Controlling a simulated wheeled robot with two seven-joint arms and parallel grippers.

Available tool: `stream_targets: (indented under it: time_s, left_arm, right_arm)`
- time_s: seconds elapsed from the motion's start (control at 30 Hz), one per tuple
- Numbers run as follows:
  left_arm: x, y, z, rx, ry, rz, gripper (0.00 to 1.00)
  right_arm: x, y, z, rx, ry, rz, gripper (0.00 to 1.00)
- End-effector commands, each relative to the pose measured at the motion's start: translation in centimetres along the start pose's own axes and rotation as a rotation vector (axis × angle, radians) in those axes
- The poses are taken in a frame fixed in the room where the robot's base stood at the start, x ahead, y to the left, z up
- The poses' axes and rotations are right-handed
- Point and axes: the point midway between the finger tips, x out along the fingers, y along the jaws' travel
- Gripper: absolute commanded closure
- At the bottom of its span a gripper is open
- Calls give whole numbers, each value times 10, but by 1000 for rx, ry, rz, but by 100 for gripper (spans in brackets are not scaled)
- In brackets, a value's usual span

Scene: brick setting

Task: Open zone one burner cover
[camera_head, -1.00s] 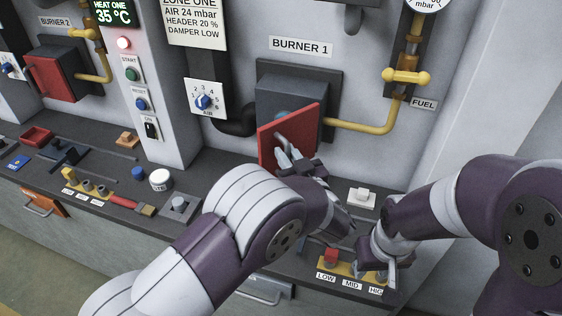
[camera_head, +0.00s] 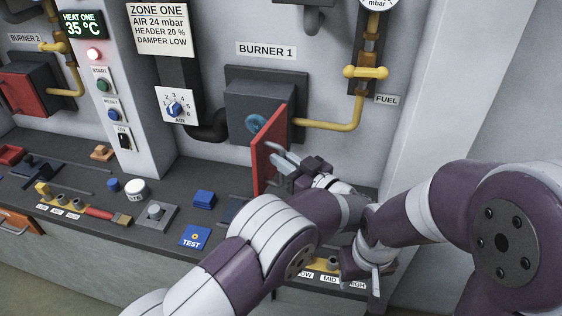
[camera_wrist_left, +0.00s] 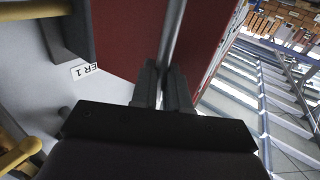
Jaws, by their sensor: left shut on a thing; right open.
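The burner 1 box (camera_head: 256,102) is dark grey and fixed to the wall under the "BURNER 1" label. Its red cover (camera_head: 270,146) stands swung partly out, hinged at the right side, and a blue round part (camera_head: 256,123) shows in the opening. My left gripper (camera_head: 284,160) is shut on the cover's metal handle. In the left wrist view the fingers are closed around the grey handle bar (camera_wrist_left: 174,40) in front of the red cover (camera_wrist_left: 122,32). My right gripper (camera_head: 372,262) is low at the right above the bench, partly hidden, apart from the cover.
A yellow fuel pipe (camera_head: 333,125) with a valve (camera_head: 366,72) runs right of the box. The bench holds a blue "TEST" tile (camera_head: 195,237), a blue block (camera_head: 204,199) and a yellow low-mid-high holder (camera_head: 318,265). The AIR dial (camera_head: 175,108) is left.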

Motion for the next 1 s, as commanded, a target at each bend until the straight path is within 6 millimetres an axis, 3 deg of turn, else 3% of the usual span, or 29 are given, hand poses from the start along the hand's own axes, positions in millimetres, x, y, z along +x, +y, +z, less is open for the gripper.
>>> stream_targets:
  time_s: [0.4,0.43,0.47,1.0]
  left_arm:
    - [0,3,-6,-12,3,0,100]
    - [0,3,-6,-12,4,0,76]
    - [0,3,-6,-12,3,0,66]
    - [0,1,-1,-4,0,-3,65]
  right_arm:
    - [0,0,0,0,0,0,57]
    - [0,0,0,0,0,0,57]
    - [0,0,0,0,0,0,57]
    - [0,0,0,0,0,0,57]
